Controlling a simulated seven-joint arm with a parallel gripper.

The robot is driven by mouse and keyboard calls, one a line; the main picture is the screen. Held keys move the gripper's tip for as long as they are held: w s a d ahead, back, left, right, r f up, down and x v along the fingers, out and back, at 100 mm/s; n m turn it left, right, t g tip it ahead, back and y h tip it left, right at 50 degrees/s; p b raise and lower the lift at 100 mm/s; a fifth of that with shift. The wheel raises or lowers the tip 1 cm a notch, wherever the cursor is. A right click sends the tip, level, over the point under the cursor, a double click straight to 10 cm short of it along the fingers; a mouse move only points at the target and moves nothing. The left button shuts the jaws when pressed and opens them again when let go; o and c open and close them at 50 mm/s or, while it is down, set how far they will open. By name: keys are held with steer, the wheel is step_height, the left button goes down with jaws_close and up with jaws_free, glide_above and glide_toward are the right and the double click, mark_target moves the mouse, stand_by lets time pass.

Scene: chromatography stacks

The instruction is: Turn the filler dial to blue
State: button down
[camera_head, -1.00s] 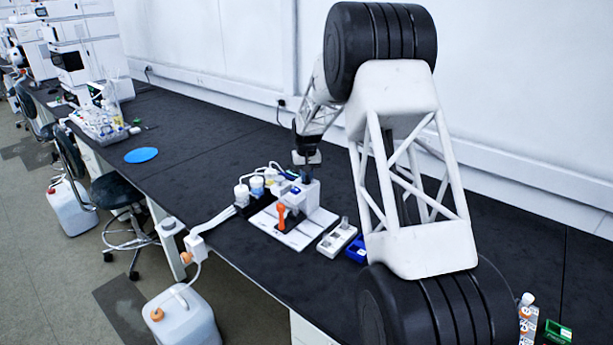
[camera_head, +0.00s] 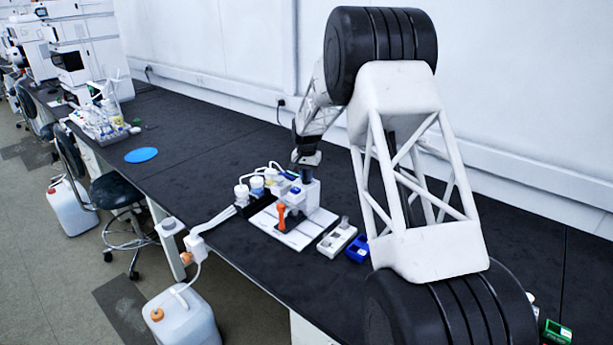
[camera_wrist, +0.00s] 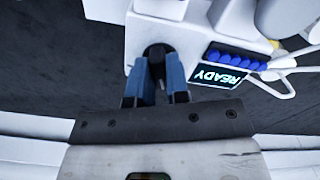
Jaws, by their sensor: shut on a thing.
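The filler (camera_head: 309,197) is a white bench-top machine on a white base on the dark bench, with an orange lever (camera_head: 281,216) at its front. In the wrist view, the filler (camera_wrist: 155,10) shows a round black dial (camera_wrist: 155,49). My gripper (camera_wrist: 157,66) is shut on this dial, one blue finger on each side. A small screen (camera_wrist: 219,76) beside the dial reads "READY", upside down in this view. The dial's colour marks cannot be made out.
A row of blue parts (camera_wrist: 236,60) and pale tubes lie beside the screen. White-capped bottles (camera_head: 242,192) stand left of the filler. A grey-white tray (camera_head: 337,239) and a blue rack (camera_head: 357,249) sit at its right. The bench near a blue disc (camera_head: 141,155) is clear.

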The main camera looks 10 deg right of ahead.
steer(key=shift+m, duration=2.2)
steer(key=c, duration=1.1)
jaws_free()
steer(key=shift+r, duration=3.95)
